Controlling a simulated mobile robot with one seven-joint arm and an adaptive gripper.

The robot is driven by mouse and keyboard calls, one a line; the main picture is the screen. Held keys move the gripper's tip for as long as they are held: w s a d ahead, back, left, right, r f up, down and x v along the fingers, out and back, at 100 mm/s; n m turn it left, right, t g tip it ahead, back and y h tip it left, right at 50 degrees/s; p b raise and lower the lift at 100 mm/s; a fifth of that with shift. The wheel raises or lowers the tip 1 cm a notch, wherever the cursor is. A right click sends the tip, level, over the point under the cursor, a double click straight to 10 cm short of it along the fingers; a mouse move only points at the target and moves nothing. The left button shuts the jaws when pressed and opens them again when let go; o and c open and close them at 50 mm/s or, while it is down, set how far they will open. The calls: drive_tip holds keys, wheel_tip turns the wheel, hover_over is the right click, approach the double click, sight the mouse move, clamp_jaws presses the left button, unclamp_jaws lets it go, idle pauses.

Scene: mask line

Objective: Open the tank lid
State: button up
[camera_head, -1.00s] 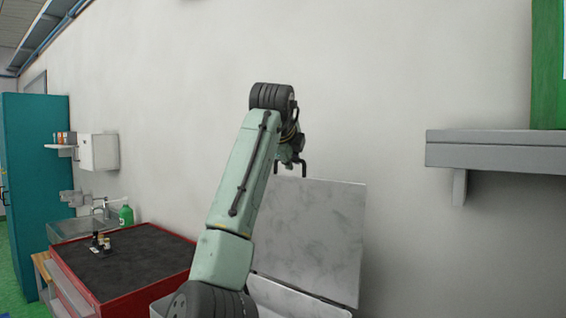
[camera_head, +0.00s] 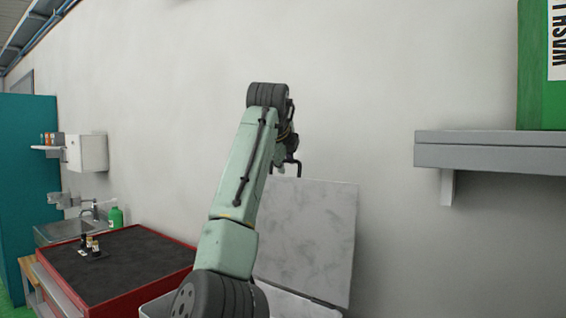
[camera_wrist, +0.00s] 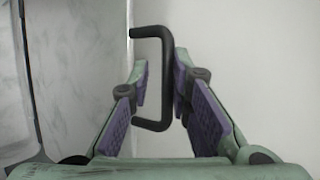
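The tank lid (camera_head: 310,235) is a pale grey mottled panel standing raised, nearly upright, against the wall in the head view. The pale tank (camera_head: 290,303) below it is mostly hidden by my arm and the picture's lower edge. My gripper (camera_head: 291,165) is at the lid's upper left edge, partly hidden by my wrist. In the wrist view, the black C-shaped handle (camera_wrist: 168,75) sticks out from the lid's edge (camera_wrist: 115,60). My gripper (camera_wrist: 160,88) is open around its bar, one finger inside the loop and one outside. The right finger is close to the bar; contact is unclear.
A red-framed table with a dark top (camera_head: 110,262) holding small bottles stands left of the tank. A sink (camera_head: 62,230) and green bottle (camera_head: 116,217) are behind it. A grey shelf (camera_head: 490,150) with a green box (camera_head: 540,70) juts from the wall at right.

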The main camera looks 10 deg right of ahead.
drive_tip(key=shift+o, duration=0.9)
drive_tip(key=v, duration=1.2)
drive_tip(key=shift+a, duration=0.1)
